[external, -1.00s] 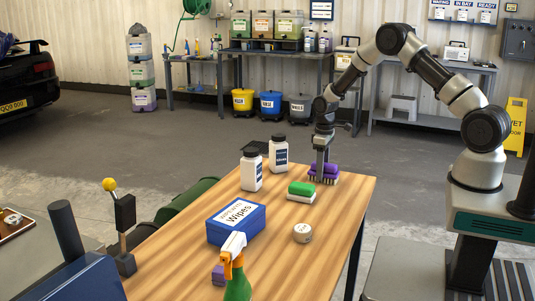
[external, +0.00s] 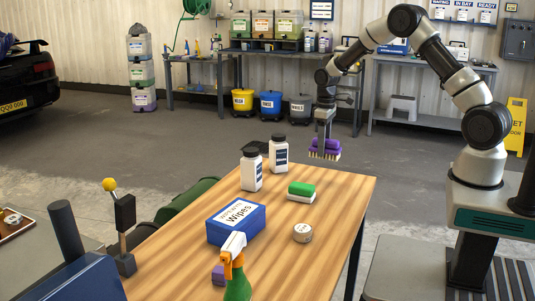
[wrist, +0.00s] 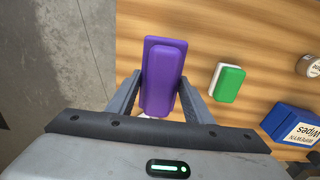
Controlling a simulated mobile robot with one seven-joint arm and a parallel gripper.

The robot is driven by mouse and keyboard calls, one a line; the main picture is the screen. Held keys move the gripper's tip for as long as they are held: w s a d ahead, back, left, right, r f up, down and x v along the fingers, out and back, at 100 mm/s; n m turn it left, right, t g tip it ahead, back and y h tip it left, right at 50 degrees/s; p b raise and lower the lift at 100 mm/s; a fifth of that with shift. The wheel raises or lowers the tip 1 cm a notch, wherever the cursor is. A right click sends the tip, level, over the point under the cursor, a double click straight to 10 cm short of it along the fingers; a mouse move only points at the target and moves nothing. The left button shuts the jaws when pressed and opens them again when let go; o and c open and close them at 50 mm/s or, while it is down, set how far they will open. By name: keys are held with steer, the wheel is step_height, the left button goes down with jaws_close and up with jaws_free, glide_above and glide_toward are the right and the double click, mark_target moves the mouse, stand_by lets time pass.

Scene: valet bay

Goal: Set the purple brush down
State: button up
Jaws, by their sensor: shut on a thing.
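The purple brush (external: 325,147) with pale bristles is held in my gripper (external: 324,135), bristles down, in the air above the far right end of the wooden table (external: 330,220). In the wrist view the purple brush (wrist: 162,75) sits between the two fingers of my gripper (wrist: 163,95), which press on its sides. Its bristles are mostly hidden there. The wrist view shows it near the table edge, with grey floor to the left.
A green and white sponge (external: 301,191) lies nearest the brush. Two white bottles (external: 252,170) stand to its left. A blue wipes box (external: 236,223), a round tin (external: 302,232) and a spray bottle (external: 236,270) are closer to the camera. Bare wood lies right of the sponge.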

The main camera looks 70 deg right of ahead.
steer(key=w+a+n+b, duration=0.25)
steer(key=a+n, duration=0.25)
steer(key=a, duration=1.1)
steer(key=w+a+n+b, duration=0.1)
steer(key=w+a+n, duration=0.25)
steer(key=a, duration=1.15)
steer(key=s+a+n+b, duration=0.1)
steer(key=s+a+n, duration=0.45)
steer(key=a, duration=0.75)
steer(key=s+a+n+b, duration=0.2)
steer(key=s+a+n, duration=0.3)
steer(key=a, duration=0.9)
steer(key=shift+m, duration=0.5)
steer(key=f, duration=0.3)
steer(key=f+b, duration=0.1)
steer(key=f, duration=0.2)
steer(key=s+f, duration=0.1)
steer(key=f, duration=0.2)
steer(key=shift+s+d+f+b, duration=0.1)
steer(key=shift+d+f+b, duration=0.1)
steer(key=shift+b, duration=0.2)
steer(key=shift+f, duration=0.2)
steer(key=o, duration=1.1)
